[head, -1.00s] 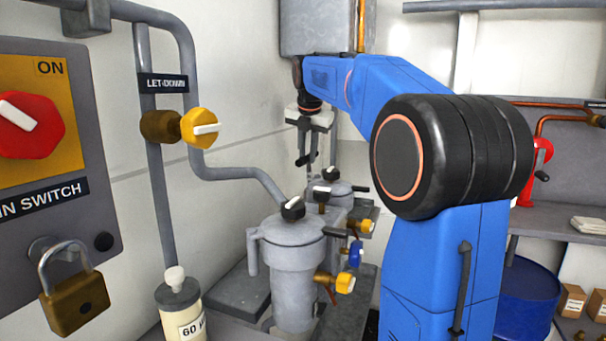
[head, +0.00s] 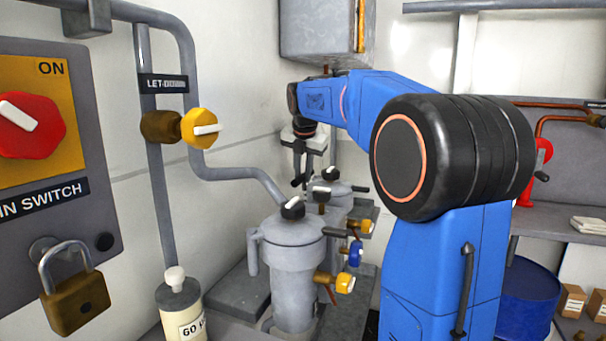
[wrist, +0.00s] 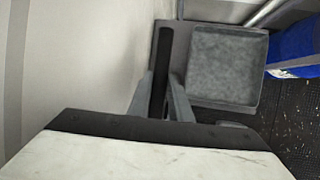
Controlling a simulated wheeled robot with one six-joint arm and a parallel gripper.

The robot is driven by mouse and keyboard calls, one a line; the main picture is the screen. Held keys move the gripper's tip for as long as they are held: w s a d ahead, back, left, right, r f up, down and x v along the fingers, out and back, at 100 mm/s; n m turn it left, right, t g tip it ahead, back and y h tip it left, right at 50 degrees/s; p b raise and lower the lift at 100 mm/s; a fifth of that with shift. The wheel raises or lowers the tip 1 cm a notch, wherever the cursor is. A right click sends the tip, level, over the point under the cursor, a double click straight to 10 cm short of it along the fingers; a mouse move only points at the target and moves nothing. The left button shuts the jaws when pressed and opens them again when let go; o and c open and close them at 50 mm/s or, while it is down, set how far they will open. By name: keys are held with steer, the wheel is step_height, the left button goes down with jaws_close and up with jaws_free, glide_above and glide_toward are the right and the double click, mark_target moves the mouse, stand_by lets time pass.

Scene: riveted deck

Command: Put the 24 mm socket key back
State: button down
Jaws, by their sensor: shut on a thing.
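My gripper (wrist: 160,108) is seen from behind in the wrist view, with its two grey fingers closed on a long, dark bar, which I take to be the 24 mm socket key (wrist: 161,62). The key's far end reaches past the fingertips; its size marking cannot be read. In the head view my gripper (head: 303,178) points down behind the grey filter housings, near the wall. The key is too small to make out clearly there. I cannot pick out the key's holding place in either view.
Two grey housings (head: 295,262) with dark knobs and yellow and blue valve handles stand below my arm. A grey cabinet (head: 318,30) hangs above; a pale wall is on the left.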

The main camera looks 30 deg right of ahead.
steer(key=c, duration=1.6)
jaws_free()
steer(key=shift+f, duration=0.15)
steer(key=shift+f, duration=0.25)
steer(key=v, duration=1.2)
steer(key=shift+s+d, duration=0.25)
steer(key=shift+s, duration=0.1)
